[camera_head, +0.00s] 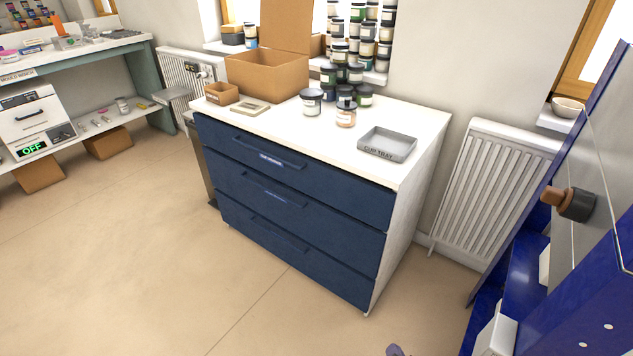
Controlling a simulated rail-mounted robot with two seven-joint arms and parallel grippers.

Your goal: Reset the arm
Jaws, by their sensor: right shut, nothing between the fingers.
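Only a small grey-purple tip of my right gripper (396,350) shows at the bottom edge of the head view, over the floor in front of the blue drawer cabinet (290,205). It is shut and empty, and it touches nothing that I can see. The rest of my right arm is out of the picture. My left gripper is not in view.
The cabinet's white top holds a grey tray (388,144), several jars (311,101) and a cardboard box (267,76). Blue equipment with a knob (575,203) stands close at the right. A radiator (486,190) is behind. The floor (130,250) is clear.

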